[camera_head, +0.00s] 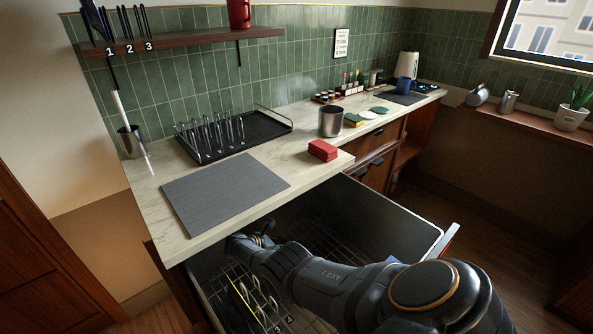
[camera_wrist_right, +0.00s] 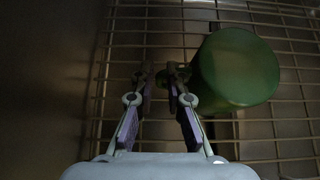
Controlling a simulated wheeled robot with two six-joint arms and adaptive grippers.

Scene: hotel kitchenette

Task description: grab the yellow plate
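The yellow plate (camera_head: 246,304) shows in the head view as a thin yellow edge, standing on edge in the wire rack of the open drawer, near the prongs numbered 3 and 4. My right arm hides part of the drawer. My right gripper (camera_head: 241,243) is over the drawer's far left part, beyond the plate and apart from it. In the right wrist view my right gripper (camera_wrist_right: 160,74) has a narrow gap between its fingertips and nothing between them. The plate does not show in that view. My left gripper is not in view.
A green round object (camera_wrist_right: 236,70) is on the wire rack (camera_wrist_right: 120,40), just right of the right fingertips. The counter above the drawer holds a grey mat (camera_head: 225,190), a black dish rack (camera_head: 262,125), a metal pot (camera_head: 331,121) and red sponges (camera_head: 322,150).

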